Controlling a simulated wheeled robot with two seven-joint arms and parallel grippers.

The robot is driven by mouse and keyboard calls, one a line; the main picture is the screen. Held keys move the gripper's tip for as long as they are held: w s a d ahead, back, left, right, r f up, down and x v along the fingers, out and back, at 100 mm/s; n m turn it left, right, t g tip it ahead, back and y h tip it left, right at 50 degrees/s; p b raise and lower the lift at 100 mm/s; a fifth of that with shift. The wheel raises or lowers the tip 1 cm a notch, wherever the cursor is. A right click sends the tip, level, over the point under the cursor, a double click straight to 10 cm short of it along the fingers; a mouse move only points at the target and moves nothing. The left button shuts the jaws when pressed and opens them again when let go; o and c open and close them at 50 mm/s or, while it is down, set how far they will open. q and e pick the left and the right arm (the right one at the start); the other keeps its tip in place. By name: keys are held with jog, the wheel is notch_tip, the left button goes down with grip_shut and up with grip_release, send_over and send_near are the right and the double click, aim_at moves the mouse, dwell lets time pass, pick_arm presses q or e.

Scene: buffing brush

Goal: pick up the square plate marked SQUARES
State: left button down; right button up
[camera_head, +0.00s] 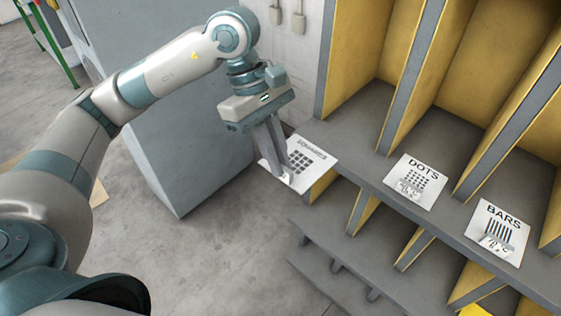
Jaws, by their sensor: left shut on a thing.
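The square white plate with a grid of dark squares (318,158) is in the middle of the head view, at the left end of the grey shelf. Its printed word is too foreshortened to read clearly. My left gripper (288,180) reaches down to the plate's near left corner and is shut on it, at the small metal handle there. The fingers hide part of the plate's left side. The plate overhangs the shelf's left end; whether it still touches the shelf I cannot tell. My right gripper is not in view.
A plate marked DOTS (417,182) and a plate marked BARS (497,232) lie on the grey shelf (372,172) to the right, each with a metal handle. Yellow-sided dividers (365,85) rise behind. A grey cabinet (180,125) stands left. Open floor lies below.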

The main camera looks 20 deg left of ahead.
pick_arm(q)
jog(key=shift+s+a+r, duration=0.1)
jog(key=shift+s+a, duration=0.05)
jog(key=shift+s, duration=0.3)
jog(key=shift+w, duration=0.1)
